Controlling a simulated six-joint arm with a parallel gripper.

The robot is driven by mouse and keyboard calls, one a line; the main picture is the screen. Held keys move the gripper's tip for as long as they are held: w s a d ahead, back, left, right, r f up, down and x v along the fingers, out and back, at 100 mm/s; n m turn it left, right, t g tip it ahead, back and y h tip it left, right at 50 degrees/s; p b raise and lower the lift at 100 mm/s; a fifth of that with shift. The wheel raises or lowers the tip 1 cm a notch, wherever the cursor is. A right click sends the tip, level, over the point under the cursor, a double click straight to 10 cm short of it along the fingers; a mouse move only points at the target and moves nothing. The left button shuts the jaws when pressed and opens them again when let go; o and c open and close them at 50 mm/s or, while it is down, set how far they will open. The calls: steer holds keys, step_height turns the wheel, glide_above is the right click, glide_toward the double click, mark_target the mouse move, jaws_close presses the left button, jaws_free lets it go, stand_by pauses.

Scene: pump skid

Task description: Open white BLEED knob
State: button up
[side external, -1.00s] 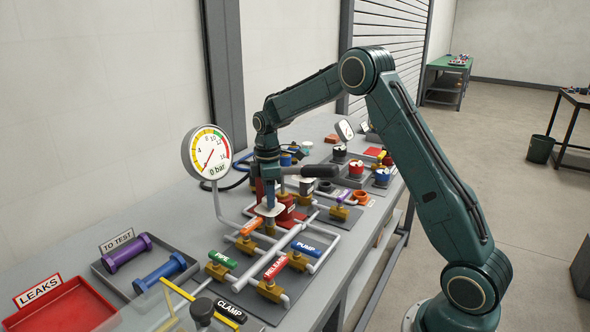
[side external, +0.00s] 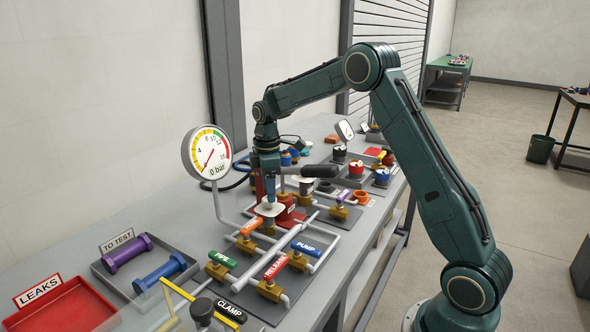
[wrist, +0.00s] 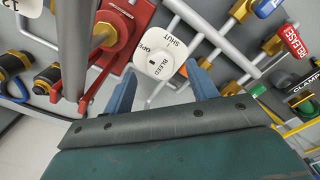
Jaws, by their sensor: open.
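The white BLEED knob (wrist: 158,60) shows in the wrist view, a rounded white piece with a raised round cap and the words OPEN and SHUT on it. In the side view the white knob (side external: 267,210) is under my gripper (side external: 269,197), partly hidden by it. In the wrist view my gripper (wrist: 160,72) is open, with one blue finger on each side of the knob. I cannot tell whether the fingers touch it. The gauge (side external: 208,153) beside it reads 0 bar.
A red hand pump (wrist: 112,35) with a long lever stands close beside the knob. Grey pipes and brass valves with orange, green, red and blue PUMP (side external: 307,247) handles lie nearby. A tray (side external: 143,264) and a red LEAKS bin (side external: 65,305) are at front left.

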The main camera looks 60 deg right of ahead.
step_height(320, 180, up, 12)
steer(key=shift+f, duration=0.25)
stand_by(0.5)
steer(key=s+a+r+m+t, duration=0.2)
steer(key=s+a+r, duration=0.25)
steer(key=s, duration=0.35)
steer(key=s+a+r+m+t, duration=0.1)
steer(key=s+a+r+m, duration=0.2)
steer(key=s+a, duration=0.4)
steer(key=s+a+f+m+t, duration=0.1)
steer(key=s+f+m, duration=0.1)
steer(key=s, duration=0.6)
steer(key=s+a+f+m+t, duration=0.1)
steer(key=s+a+f+m, duration=0.1)
steer(key=s, duration=0.7)
steer(key=shift+f+t, duration=0.3)
steer(key=shift+f, duration=0.6)
